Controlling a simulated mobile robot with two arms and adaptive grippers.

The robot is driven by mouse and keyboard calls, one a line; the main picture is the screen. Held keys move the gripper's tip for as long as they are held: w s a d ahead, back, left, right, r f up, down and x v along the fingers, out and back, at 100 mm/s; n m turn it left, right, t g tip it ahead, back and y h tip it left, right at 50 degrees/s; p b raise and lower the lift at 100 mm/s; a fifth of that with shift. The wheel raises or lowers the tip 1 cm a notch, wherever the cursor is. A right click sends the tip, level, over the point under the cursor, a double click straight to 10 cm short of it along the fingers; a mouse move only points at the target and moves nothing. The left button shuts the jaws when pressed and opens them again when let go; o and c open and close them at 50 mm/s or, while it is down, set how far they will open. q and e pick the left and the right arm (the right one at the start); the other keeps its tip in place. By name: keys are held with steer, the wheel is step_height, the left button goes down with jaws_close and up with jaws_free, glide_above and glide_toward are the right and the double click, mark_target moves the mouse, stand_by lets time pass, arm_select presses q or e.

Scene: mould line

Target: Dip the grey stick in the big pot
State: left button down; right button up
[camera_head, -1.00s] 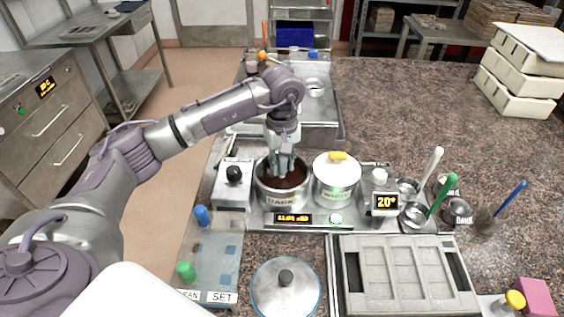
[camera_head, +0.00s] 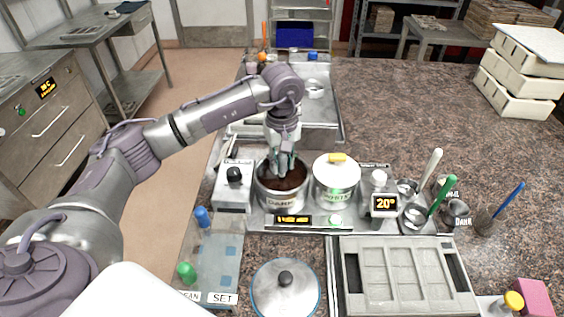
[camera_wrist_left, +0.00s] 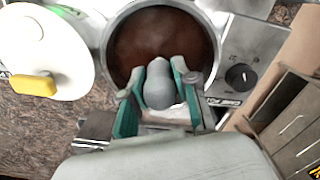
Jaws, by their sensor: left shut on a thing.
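The big pot (camera_head: 283,203) is a steel pot labelled DARK, holding dark brown liquid, on the steel unit in the middle of the counter. It also shows at the top of the left wrist view (camera_wrist_left: 114,22). My left gripper (camera_head: 282,165) points down into the pot's mouth and is shut on the grey stick (camera_wrist_left: 158,86). The stick's rounded grey top shows between the green-edged fingers in the left wrist view, over the brown liquid. Its lower end is hidden, so I cannot tell how deep it reaches. My right gripper is not in view.
A white-lidded pot (camera_head: 336,185) stands close at the right of the big pot. A box with a black knob (camera_head: 233,175) is close at its left. A loose round lid (camera_head: 285,289) and a grey mould (camera_head: 400,280) lie in front.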

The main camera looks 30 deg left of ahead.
arm_select(q)
steer(key=shift+r+p, duration=0.55)
steer(key=shift+r, duration=0.9)
steer(key=shift+r+p, duration=0.9)
steer(key=shift+r, duration=0.9)
steer(key=shift+r+p, duration=0.9)
steer(key=shift+r, duration=1.15)
steer(key=shift+s+f, duration=0.1)
